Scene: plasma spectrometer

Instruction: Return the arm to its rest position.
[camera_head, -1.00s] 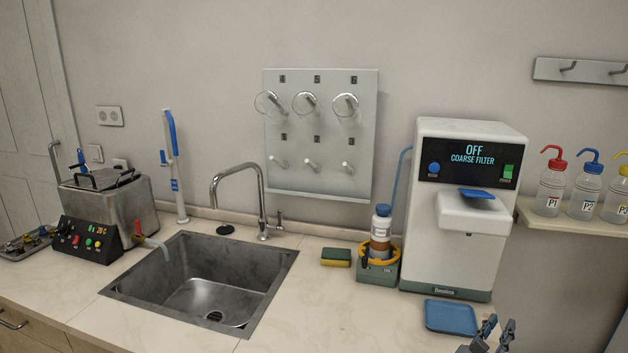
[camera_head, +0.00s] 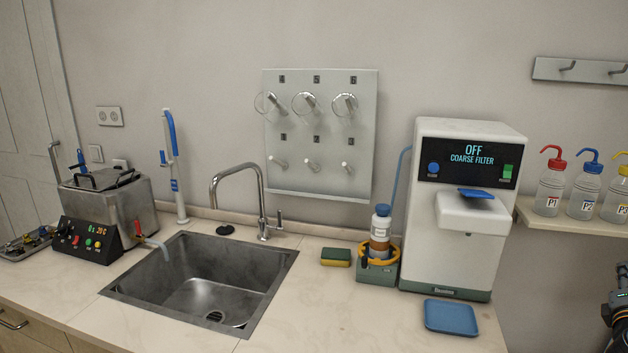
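Part of my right arm shows at the right edge of the head view, low down beside the counter's right end. Its gripper fingers are out of the picture. My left arm and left gripper do not show. The white filter machine (camera_head: 447,250) stands on the counter and its screen reads OFF, COARSE FILTER. A blue tray (camera_head: 451,317) lies flat on the counter in front of it, with nothing on it.
A sink (camera_head: 205,290) with a curved faucet (camera_head: 262,200) fills the counter's middle. A sponge (camera_head: 335,257) and a bottle in a green holder (camera_head: 376,272) stand right of it. Wash bottles (camera_head: 585,190) stand on a right shelf (camera_head: 575,222). The counter front is clear.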

